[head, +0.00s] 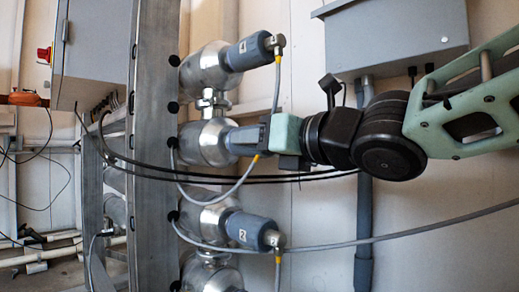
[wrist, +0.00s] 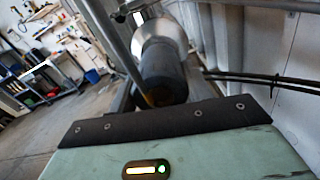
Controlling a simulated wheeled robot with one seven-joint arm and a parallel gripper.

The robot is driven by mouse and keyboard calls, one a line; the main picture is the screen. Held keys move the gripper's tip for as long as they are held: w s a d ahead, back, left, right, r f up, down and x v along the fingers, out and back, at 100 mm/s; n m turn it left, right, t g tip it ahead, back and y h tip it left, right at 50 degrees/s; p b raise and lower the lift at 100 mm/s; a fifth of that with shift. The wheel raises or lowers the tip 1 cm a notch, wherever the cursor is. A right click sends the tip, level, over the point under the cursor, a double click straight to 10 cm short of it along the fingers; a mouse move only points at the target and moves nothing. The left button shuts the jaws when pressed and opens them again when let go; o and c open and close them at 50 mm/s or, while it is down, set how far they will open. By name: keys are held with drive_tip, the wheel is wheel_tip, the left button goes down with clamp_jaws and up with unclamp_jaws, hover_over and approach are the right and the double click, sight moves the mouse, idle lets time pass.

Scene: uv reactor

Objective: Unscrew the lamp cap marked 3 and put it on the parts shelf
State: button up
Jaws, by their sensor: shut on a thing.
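The middle lamp cap (head: 241,141), a dark grey-blue cylinder, sits on the end of a shiny metal housing (head: 210,142). My gripper (head: 266,134) is shut on its outer end, coming from the right. The gripper covers that end, so no mark can be read on this cap. A grey cable with a yellow collar (head: 256,157) hangs just below the grip. In the wrist view the cap (wrist: 163,76) lies straight ahead against its metal housing, beyond my gripper's dark front edge. I cannot tell which thing, if any, is the parts shelf.
Similar caps sit above (head: 246,53) and below (head: 249,230); the lower is marked 2. Black cables (head: 300,179) and a grey cable (head: 420,231) cross below my arm. A grey box (head: 396,40) hangs at upper right. The wrist view shows a distant blue rack (wrist: 68,78) and open floor.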

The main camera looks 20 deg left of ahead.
drive_tip(key=shift+n, duration=0.9)
drive_tip(key=shift+d, duration=0.15)
drive_tip(key=shift+v, duration=1.25)
drive_tip(key=shift+s+d, duration=0.1)
drive_tip(key=v, duration=0.7)
